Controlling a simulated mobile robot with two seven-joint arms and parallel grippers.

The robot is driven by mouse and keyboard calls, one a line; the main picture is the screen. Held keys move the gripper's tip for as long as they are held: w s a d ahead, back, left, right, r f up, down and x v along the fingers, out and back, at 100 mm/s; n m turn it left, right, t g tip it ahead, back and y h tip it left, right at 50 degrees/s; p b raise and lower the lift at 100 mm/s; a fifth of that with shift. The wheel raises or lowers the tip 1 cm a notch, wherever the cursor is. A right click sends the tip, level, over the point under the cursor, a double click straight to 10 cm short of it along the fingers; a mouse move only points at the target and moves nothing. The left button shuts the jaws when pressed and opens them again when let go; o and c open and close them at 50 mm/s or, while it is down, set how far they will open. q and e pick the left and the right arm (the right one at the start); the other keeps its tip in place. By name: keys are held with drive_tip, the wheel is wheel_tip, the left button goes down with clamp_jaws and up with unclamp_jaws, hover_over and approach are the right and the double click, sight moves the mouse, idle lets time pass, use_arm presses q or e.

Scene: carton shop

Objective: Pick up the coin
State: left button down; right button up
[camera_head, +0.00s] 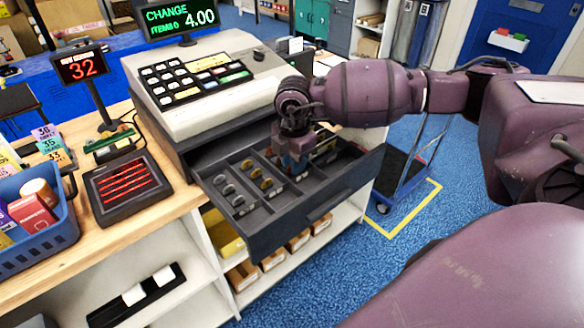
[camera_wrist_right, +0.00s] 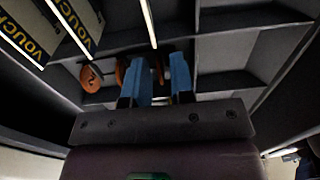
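The coins are in the open cash drawer (camera_head: 285,222). Silver-looking coins (camera_head: 228,190) stand in its left compartment and gold-brown coins (camera_head: 256,173) in the one beside it. My right gripper (camera_head: 294,168) points down into the drawer, right of the gold-brown coins. In the right wrist view its two blue fingers (camera_wrist_right: 165,72) are apart. A copper coin (camera_wrist_right: 90,78) lies left of them, and another copper coin (camera_wrist_right: 121,70) is close beside the left finger. Something brownish shows between the fingers, too dark to identify. Contact with any coin is unclear. My left gripper is not in view.
Dividers and the drawer walls surround my right gripper. Voucher slips (camera_wrist_right: 50,30) lie in the drawer. The cash register (camera_head: 205,85) stands behind it. A display reading 32 (camera_head: 82,66), a blue basket (camera_head: 45,235) and a black-and-red tray (camera_head: 127,187) are on the counter left.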

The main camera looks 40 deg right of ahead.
clamp_jaws()
wheel_tip(320, 180, up, 20)
drive_tip(key=p, duration=0.1)
idle(0.5)
idle(0.5)
